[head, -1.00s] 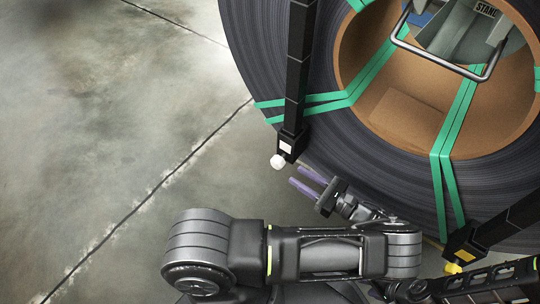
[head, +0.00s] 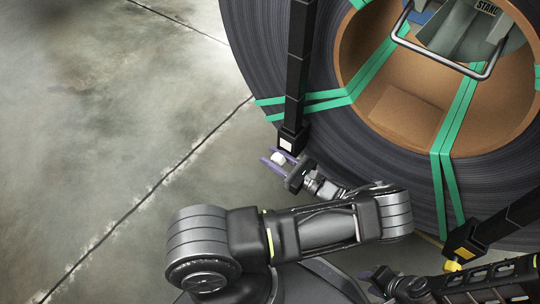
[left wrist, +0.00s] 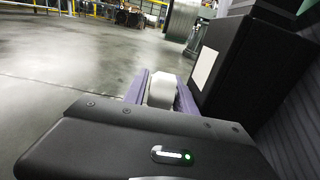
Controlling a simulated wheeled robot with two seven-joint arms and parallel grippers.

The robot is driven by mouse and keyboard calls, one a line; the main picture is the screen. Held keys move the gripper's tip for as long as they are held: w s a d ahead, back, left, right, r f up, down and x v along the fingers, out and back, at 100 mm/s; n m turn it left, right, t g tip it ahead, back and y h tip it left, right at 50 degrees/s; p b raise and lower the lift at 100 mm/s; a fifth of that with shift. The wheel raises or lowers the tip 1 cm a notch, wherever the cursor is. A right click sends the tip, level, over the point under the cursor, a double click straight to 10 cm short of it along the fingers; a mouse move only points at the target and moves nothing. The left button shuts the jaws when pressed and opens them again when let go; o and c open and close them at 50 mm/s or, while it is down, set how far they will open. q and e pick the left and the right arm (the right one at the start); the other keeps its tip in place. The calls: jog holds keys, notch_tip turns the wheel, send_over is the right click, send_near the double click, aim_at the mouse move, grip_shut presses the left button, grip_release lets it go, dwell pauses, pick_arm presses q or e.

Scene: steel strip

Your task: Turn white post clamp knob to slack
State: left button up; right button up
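The white knob (head: 278,158) sits at the foot of the black post (head: 299,75) with a white label. My left gripper (head: 273,156) is at the knob, its two purple fingers on either side of it. In the left wrist view the white knob (left wrist: 162,90) lies between the fingers, beside the black clamp block (left wrist: 237,75). The fingers look apart; contact with the knob cannot be made out.
A large steel strip coil (head: 335,150) with green straps (head: 443,170) stands behind the post. A second black post at right carries a yellow knob (head: 452,266) and yellow label. A metal bar handle (head: 440,60) hangs in the coil's bore. Open concrete floor (head: 110,120) lies left.

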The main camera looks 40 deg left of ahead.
pick_arm(q)
jog(key=shift+a, duration=0.55)
grip_shut()
